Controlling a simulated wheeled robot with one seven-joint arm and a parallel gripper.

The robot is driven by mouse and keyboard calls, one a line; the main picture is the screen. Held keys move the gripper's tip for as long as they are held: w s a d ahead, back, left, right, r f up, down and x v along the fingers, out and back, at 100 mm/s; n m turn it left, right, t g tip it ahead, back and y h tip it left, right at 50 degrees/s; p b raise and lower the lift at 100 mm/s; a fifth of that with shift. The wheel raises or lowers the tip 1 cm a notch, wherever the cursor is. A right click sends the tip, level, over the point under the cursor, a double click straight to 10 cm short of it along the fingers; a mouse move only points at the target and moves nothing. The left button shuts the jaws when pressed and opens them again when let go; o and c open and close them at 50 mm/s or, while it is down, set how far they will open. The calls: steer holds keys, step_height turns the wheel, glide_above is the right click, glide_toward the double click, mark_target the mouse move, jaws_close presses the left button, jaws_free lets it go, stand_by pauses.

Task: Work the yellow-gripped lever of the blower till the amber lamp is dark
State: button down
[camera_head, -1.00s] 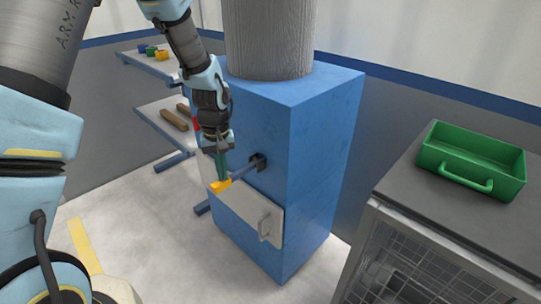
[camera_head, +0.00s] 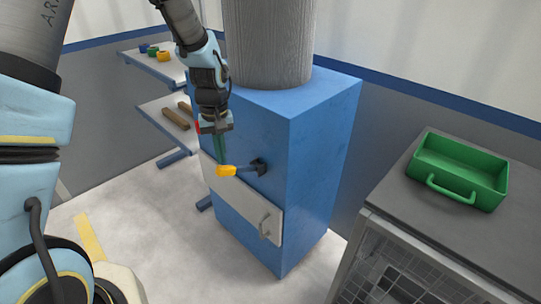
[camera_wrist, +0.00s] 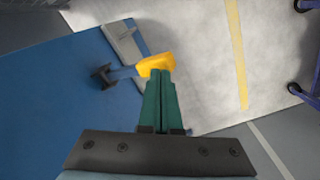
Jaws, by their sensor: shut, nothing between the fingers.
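The blower is a tall blue cabinet (camera_head: 313,150) with a grey ribbed duct on top. Its lever (camera_head: 243,169) juts from a black pivot on the front face and ends in a yellow grip (camera_head: 226,171). My gripper (camera_head: 220,162) points down with its teal fingers shut and empty, their tips at the yellow grip. In the wrist view, the shut fingertips (camera_wrist: 160,76) meet or overlap the near side of the yellow grip (camera_wrist: 157,65); I cannot tell whether they touch. I see no amber lamp in either view.
A pale hatch with a handle (camera_head: 266,226) is below the lever. A green tray (camera_head: 462,168) sits on a grey-topped mesh cabinet at right. Shelves (camera_head: 158,68) with small coloured parts stand behind at left. The floor in front is clear.

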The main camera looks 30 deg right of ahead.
step_height(320, 180, down, 10)
steer(key=b, duration=0.7)
step_height(320, 180, up, 10)
steer(key=p, duration=0.8)
steer(key=shift+r, duration=0.1)
step_height(320, 180, down, 10)
steer(key=f+b, duration=0.1)
steer(key=b, duration=0.6)
step_height(320, 180, up, 11)
steer(key=p, duration=0.8)
